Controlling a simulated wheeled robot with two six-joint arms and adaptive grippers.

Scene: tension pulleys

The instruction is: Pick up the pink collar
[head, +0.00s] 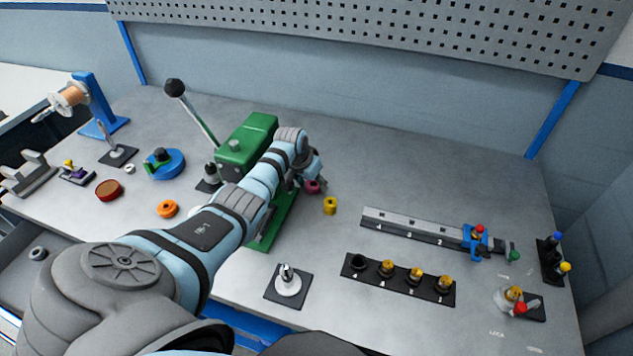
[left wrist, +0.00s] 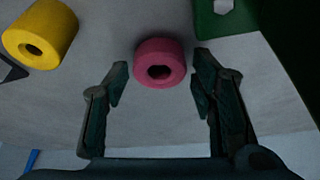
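The pink collar (head: 313,187) stands on the grey table just right of the green press, partly hidden by my left gripper in the head view. In the left wrist view the pink collar (left wrist: 160,63) is a short ring with a dark hole, lying between and slightly beyond the fingertips. My left gripper (left wrist: 158,84) is open, with a finger on each side of the collar and a gap to each. In the head view my left gripper (head: 310,176) is over the collar. My right gripper is not in view.
A yellow collar (head: 330,206) stands close by on the right; it also shows in the left wrist view (left wrist: 42,34). The green press (head: 247,139) rises beside my left arm. A slotted black holder (head: 398,280) and a numbered rail (head: 412,227) lie to the right.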

